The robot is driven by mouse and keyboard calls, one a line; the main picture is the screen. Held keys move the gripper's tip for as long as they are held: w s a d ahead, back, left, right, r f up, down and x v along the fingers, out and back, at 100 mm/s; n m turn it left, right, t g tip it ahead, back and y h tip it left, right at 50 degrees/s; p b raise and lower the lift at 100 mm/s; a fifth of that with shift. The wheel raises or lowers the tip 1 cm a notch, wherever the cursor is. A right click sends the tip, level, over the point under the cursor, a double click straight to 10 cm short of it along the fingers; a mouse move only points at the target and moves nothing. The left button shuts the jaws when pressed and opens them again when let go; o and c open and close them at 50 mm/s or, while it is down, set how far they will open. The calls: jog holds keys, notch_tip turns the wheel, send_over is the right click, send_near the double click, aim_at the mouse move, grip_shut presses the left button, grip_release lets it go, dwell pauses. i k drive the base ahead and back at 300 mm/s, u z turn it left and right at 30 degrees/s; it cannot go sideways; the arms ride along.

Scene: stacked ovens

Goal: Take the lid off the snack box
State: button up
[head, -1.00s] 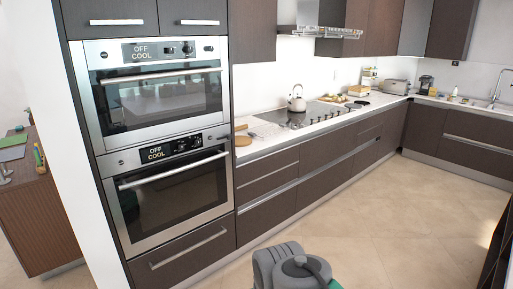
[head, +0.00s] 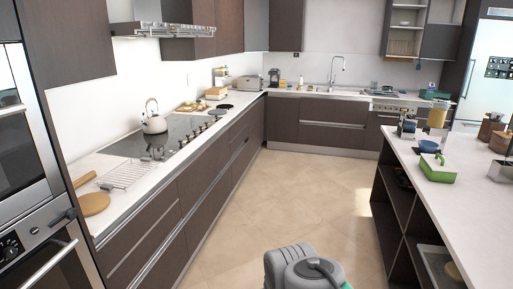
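A green box (head: 437,168) sits on the white island worktop at the right, near its left edge. Its top looks paler, with a small green piece standing up from it. It may be the snack box, but I cannot tell for sure at this size, and I cannot make out its lid clearly. My gripper is not in view. Only a grey part of my own arm shows at the bottom middle, well away from the box.
The island (head: 475,190) has open shelves below; a blue bowl (head: 428,146) stands behind the green box. Stacked ovens (head: 30,190) are at the left. The tiled floor (head: 310,205) between counters is clear.

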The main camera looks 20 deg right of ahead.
aim_at(437, 162)
jog(key=z, duration=0.85)
jog(key=i, duration=1.85)
jog(key=z, duration=0.65)
jog(key=i, duration=1.45)
jog(key=z, duration=0.05)
